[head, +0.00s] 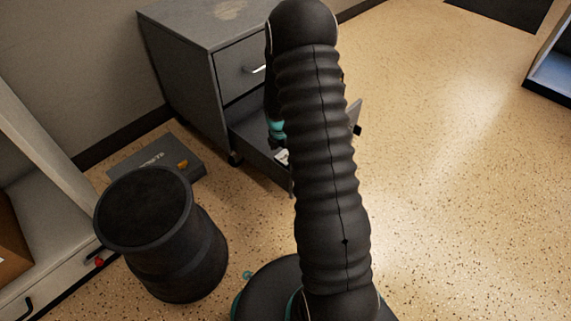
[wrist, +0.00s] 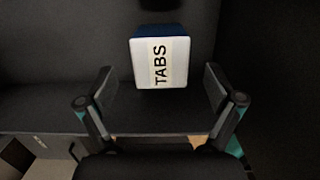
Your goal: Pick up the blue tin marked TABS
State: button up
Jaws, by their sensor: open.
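The blue tin (wrist: 158,31) has a white label marked TABS. It sits inside a dark drawer (wrist: 50,108), seen in the wrist view at upper centre. My gripper (wrist: 158,82) is open, with its two fingers spread to the left and right below the tin and nothing between the pads that I can see clearly. The label lies just beyond and between the fingertips. In the head view my arm hides most of the open drawer, and I cannot make out the tin there. A small white patch shows beside my arm inside the drawer.
A grey drawer cabinet (head: 190,65) stands against the wall with its lower drawer pulled out. A black bin (head: 165,245) stands at left front, and a dark grey box (head: 160,160) lies on the floor behind it. The floor to the right (head: 450,180) is clear.

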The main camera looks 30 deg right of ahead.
aim_at(285, 157)
jog(key=f, duration=0.3)
jog(key=f+b, duration=0.1)
jog(key=shift+d+f, duration=0.15)
jog(key=shift+d, duration=0.1)
jog(key=c, duration=1.3)
jog(key=shift+c, duration=0.2)
